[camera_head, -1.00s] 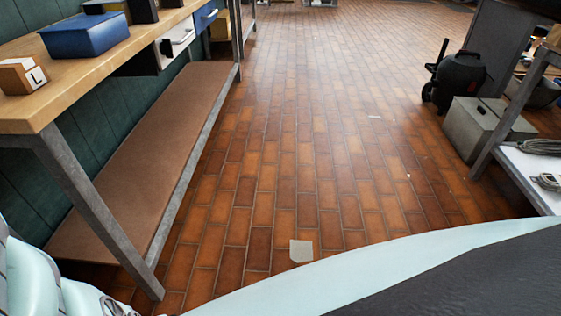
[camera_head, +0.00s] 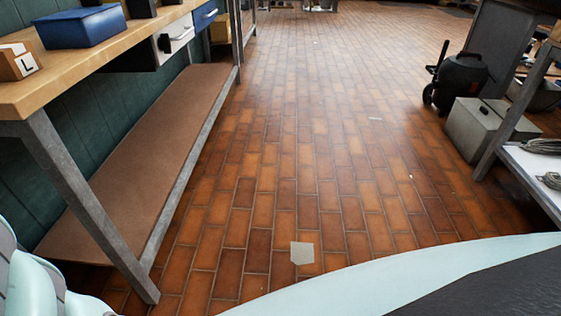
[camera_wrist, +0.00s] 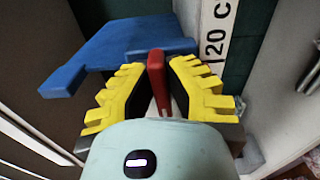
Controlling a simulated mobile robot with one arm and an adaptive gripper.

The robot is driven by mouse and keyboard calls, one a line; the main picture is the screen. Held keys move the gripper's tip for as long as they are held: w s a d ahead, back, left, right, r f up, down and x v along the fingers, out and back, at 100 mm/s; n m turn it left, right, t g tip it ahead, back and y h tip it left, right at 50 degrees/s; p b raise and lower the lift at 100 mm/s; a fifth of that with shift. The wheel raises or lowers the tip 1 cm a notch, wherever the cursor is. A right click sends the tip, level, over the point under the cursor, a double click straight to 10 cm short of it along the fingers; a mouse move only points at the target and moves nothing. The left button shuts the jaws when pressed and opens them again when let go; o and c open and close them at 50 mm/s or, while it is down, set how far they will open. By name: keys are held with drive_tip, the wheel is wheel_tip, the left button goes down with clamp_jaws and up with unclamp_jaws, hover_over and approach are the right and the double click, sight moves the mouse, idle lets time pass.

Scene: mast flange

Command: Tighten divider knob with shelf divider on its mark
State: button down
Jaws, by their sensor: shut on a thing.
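My gripper (camera_wrist: 157,88) shows in the wrist view with its two yellow toothed fingers on either side of an upright red piece (camera_wrist: 156,70), which looks like the divider knob. It is shut on this red piece. A blue panel (camera_wrist: 105,45), which looks like the shelf divider, lies behind and to the left of the fingers. A white strip with black print reading "20 C" (camera_wrist: 216,35) stands just right of the blue part. Whether the divider lines up with a mark cannot be told. The head view shows neither gripper nor knob.
In the head view a workbench (camera_head: 120,45) with a brown lower shelf (camera_head: 145,150) runs along the left. A black wheeled machine (camera_head: 460,80) and a grey box (camera_head: 485,125) stand at the right, by a rack.

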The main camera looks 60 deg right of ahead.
drive_tip(key=shift+w+d+f, duration=0.1)
drive_tip(key=shift+f, duration=0.05)
drive_tip(key=c, duration=1)
unclamp_jaws()
drive_tip(key=shift+v, duration=6.05)
